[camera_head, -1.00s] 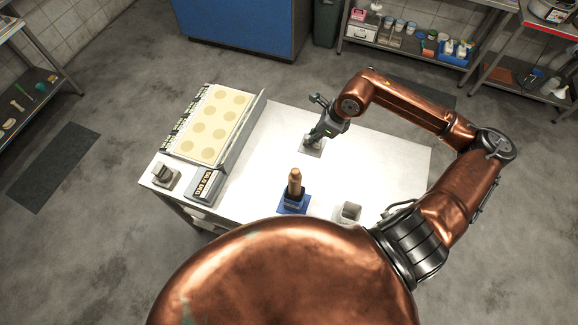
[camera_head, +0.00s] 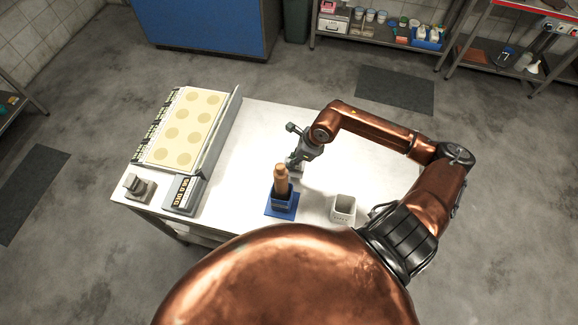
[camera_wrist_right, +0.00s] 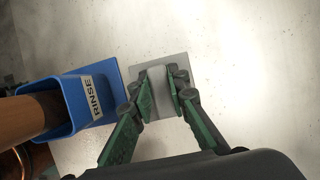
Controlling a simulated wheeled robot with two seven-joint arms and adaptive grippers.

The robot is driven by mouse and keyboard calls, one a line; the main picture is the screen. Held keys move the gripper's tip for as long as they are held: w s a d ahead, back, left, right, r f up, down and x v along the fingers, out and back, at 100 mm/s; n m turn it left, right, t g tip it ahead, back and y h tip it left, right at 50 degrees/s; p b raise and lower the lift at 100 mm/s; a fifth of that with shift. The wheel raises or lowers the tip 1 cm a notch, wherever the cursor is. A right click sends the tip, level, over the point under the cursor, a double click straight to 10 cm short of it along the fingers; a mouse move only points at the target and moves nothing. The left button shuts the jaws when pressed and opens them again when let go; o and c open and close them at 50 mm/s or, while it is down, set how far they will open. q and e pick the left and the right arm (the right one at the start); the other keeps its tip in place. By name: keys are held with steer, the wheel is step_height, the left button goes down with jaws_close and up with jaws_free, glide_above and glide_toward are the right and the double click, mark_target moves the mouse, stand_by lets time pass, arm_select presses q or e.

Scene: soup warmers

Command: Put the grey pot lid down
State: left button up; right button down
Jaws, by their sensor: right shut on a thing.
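The grey pot lid (camera_wrist_right: 180,62) is a flat square plate with a raised handle. In the wrist view the two green fingers of my right gripper (camera_wrist_right: 162,92) are shut on that handle. In the head view my right gripper (camera_head: 295,165) points down over the white table, just behind the blue rinse holder, and mostly hides the lid. I cannot tell whether the plate touches the table. My left gripper is not in view.
The blue rinse holder (camera_wrist_right: 88,106) with an upright wooden handle (camera_head: 281,180) stands close beside the lid. A pale square pot (camera_head: 343,207) stands front right. A cream panel with round spots (camera_head: 190,117), a dark sign box (camera_head: 184,193) and a small grey object (camera_head: 139,187) are left. The table (camera_head: 262,122) is clear behind.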

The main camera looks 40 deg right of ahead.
steer(key=shift+f, duration=2.3)
steer(key=shift+f, duration=0.15)
steer(key=c, duration=1.8)
jaws_free()
steer(key=shift+c, duration=0.2)
steer(key=v, duration=1.2)
